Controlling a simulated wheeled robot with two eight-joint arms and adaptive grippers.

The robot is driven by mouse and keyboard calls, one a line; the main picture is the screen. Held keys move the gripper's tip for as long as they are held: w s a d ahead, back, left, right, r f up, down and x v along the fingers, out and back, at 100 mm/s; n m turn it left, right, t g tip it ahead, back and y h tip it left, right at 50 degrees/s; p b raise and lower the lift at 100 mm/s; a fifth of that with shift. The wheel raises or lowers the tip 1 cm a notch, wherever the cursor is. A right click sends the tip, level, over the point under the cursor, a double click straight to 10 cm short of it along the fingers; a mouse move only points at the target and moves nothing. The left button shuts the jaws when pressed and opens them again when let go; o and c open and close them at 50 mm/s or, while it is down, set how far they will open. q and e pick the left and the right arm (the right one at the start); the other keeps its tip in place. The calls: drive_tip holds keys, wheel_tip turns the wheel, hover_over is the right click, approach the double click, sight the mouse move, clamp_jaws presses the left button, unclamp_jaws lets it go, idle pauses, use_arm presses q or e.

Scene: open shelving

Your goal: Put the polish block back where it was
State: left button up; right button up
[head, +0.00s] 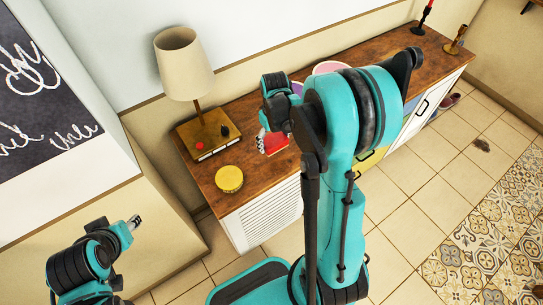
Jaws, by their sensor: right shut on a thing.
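A red block (277,143), which looks like the polish block, is at the fingers of my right gripper (264,143), over the wooden cabinet top. The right gripper is shut on it; the arm and fingers hide part of the block. I cannot tell whether the block touches the cabinet top. My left gripper (135,222) is at the lower left, away from the cabinet and with nothing visible in it; its finger opening is too small to judge.
The cabinet (253,108) carries a lamp (186,65) on a wooden base, a yellow round tin (229,179), and candlesticks (454,43) at the far right end. A pink round thing (329,67) is partly hidden behind my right arm. Bare wood shows around the tin.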

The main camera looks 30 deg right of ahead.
sight(272, 159)
drive_tip(key=shift+s+a+f, duration=0.6)
drive_tip(key=shift+a, duration=0.15)
drive_tip(key=shift+a+f, duration=0.1)
drive_tip(key=shift+f, duration=0.1)
wheel_tip(272, 159, down, 4)
drive_tip(key=shift+r+b, duration=0.1)
drive_tip(key=shift+b, duration=0.95)
drive_tip(key=shift+r, duration=0.1)
drive_tip(key=shift+f, duration=0.25)
drive_tip(key=o, duration=1.1)
drive_tip(key=shift+r, duration=0.1)
